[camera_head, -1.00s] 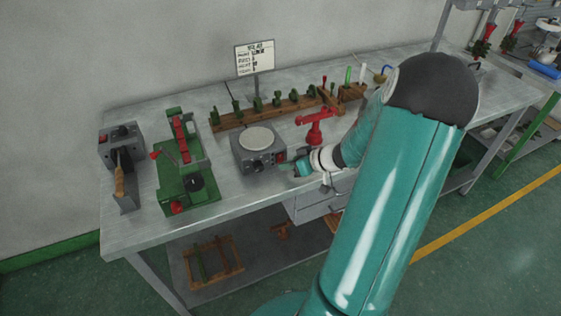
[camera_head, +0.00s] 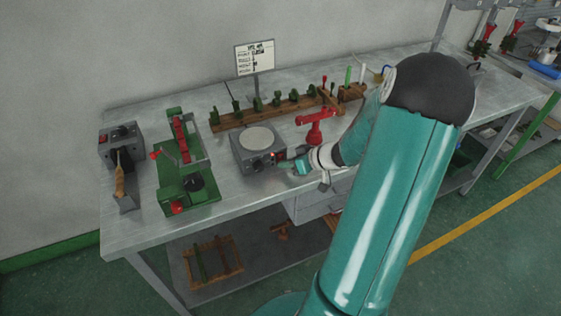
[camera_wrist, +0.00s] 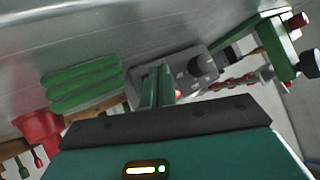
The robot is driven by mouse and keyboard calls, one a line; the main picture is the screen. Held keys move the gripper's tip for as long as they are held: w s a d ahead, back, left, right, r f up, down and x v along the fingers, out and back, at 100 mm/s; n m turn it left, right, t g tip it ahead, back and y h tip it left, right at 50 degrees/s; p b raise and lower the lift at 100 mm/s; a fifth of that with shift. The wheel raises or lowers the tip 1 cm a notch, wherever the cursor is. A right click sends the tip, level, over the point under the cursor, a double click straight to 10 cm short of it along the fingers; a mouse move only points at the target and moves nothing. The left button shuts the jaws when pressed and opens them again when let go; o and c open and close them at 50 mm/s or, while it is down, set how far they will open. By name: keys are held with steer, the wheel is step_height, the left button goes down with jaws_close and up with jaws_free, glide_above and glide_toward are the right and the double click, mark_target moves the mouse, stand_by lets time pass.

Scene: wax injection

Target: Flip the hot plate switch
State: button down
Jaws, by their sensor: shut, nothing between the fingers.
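The hot plate (camera_head: 250,163) is a grey box with a round pale top (camera_head: 256,138), standing on the bench. Its front has a dark knob, clearer in the wrist view (camera_wrist: 203,65), and a small red switch (camera_head: 281,156) at the right end. My gripper (camera_head: 285,158) is shut and empty, with its tips at that right end of the front panel. In the wrist view my fingers (camera_wrist: 157,86) lie together in front of the panel and partly cover it. A reddish patch shows beside them. I cannot tell contact or the switch's position.
A red clamp-like tool (camera_head: 315,127) stands close behind my gripper. A wooden rack (camera_head: 240,122) with several green pieces runs along the back. A green machine (camera_head: 188,185) and a grey device (camera_head: 122,150) stand left. The bench in front of the hot plate is clear.

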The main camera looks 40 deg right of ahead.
steer(key=shift+s+a, duration=0.2)
steer(key=shift+s, duration=0.5)
steer(key=shift+s+a+r, duration=0.1)
steer(key=shift+s+a, duration=0.15)
steer(key=shift+s, duration=0.55)
steer(key=shift+s+a+r, duration=0.15)
steer(key=shift+s+a, duration=0.05)
steer(key=shift+s, duration=0.55)
steer(key=shift+s+a+r, duration=0.1)
steer(key=shift+s+a, duration=0.15)
steer(key=shift+s, duration=0.55)
